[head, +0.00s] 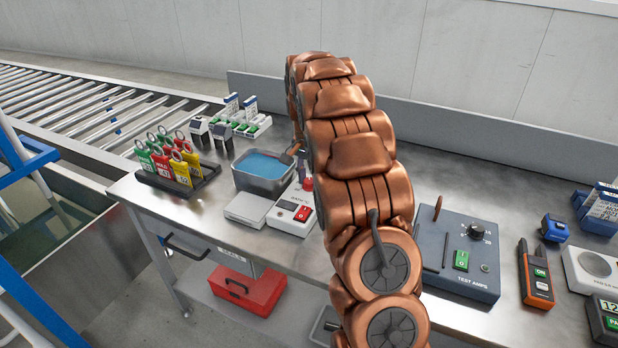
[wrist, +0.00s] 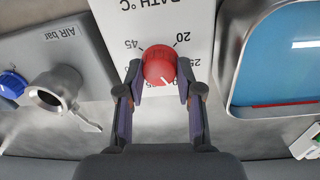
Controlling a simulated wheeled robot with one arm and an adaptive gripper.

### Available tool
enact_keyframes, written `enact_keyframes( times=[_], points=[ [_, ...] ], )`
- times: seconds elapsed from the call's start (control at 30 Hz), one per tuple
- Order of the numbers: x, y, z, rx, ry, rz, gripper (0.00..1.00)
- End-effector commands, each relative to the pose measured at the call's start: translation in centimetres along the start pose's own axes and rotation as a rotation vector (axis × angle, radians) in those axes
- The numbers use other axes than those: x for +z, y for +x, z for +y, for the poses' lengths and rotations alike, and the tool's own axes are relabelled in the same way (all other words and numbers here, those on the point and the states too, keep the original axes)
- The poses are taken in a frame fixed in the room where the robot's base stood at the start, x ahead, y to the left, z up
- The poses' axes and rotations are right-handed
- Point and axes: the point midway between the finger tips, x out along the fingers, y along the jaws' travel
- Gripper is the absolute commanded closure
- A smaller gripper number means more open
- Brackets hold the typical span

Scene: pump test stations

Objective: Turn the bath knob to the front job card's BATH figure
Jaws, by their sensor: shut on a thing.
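The red bath knob (wrist: 160,65) sits on the white panel (wrist: 190,18) marked "BATH °C" in the wrist view. My gripper (wrist: 160,78) has one finger on each side of the knob and is shut on it. The knob's white pointer line faces the lower side of the picture. Figures 45, 20 and 25 show around it; others are covered by the fingers. In the head view the white bath unit (head: 281,221) with a red switch stands beside the water bath, partly behind my arm. Blue-and-white cards (head: 603,208) stand at the right edge, their figures too small to read.
The blue water bath (head: 264,167) is close to the knob. A grey "AIR bar" panel (wrist: 62,45) with a valve is on its other side. A tag rack (head: 177,178), the TEST AMPS box (head: 458,262) and an orange meter (head: 536,277) also stand on the bench.

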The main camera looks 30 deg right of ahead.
Motion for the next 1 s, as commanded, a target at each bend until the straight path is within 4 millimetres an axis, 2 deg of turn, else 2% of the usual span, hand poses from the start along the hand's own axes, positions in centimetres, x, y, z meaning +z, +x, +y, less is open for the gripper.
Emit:
enact_keyframes(
  times=[0.03,0.07,0.3,0.67,0.77,1.0],
  points=[
    [0.0,0.0,0.1,0.001,0.001,0.0,0.99],
    [0.0,0.0,0.1,0.001,0.001,0.0,0.62],
    [0.0,0.0,0.0,0.001,-0.001,0.0,0.39],
    [0.0,-0.4,0.0,-0.001,-0.001,0.001,0.39],
    [-0.1,-1.3,-0.1,-0.003,-0.001,0.004,0.39],
    [-0.2,-5.2,-0.1,-0.005,0.0,0.005,0.39]
  ],
)
